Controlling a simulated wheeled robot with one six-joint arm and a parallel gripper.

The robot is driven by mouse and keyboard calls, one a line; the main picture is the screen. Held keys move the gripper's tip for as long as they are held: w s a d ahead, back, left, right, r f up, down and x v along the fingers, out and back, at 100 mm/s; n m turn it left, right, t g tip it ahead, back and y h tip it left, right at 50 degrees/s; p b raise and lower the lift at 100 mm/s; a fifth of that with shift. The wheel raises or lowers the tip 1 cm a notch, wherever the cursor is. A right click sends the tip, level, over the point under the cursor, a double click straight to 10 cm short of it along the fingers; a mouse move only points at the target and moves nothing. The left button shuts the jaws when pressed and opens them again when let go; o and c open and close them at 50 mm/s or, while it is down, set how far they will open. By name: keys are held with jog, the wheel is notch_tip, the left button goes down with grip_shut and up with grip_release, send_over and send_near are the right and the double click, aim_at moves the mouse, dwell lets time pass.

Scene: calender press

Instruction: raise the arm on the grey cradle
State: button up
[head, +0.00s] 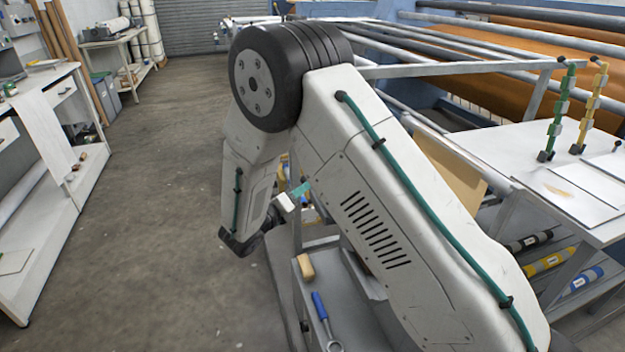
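My white arm rises from the lower right to a large black elbow joint and folds down to a dark wrist near the middle of the head view. Past the wrist, a small white block with a teal piece appears to be my gripper (293,195). It is small and partly hidden behind my arm, so its fingers cannot be made out. I cannot clearly identify the grey cradle. Grey metal parts show close beside and below my arm, but much of that area is covered by the arm.
A grey shelf holds a tan block (306,266) and a blue-handled tool (321,309). A white table (510,150) with green and yellow stacked pieces stands right. Rollers (440,45) and orange sheet (530,55) lie behind. A white workbench (50,230) stands left; the floor (160,200) between is clear.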

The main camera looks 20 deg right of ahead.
jog(key=x, duration=0.7)
jog(key=shift+w+d, duration=0.2)
jog(key=shift+w, duration=0.2)
jog(key=shift+c, duration=0.4)
grip_shut()
jog(key=shift+a, duration=0.1)
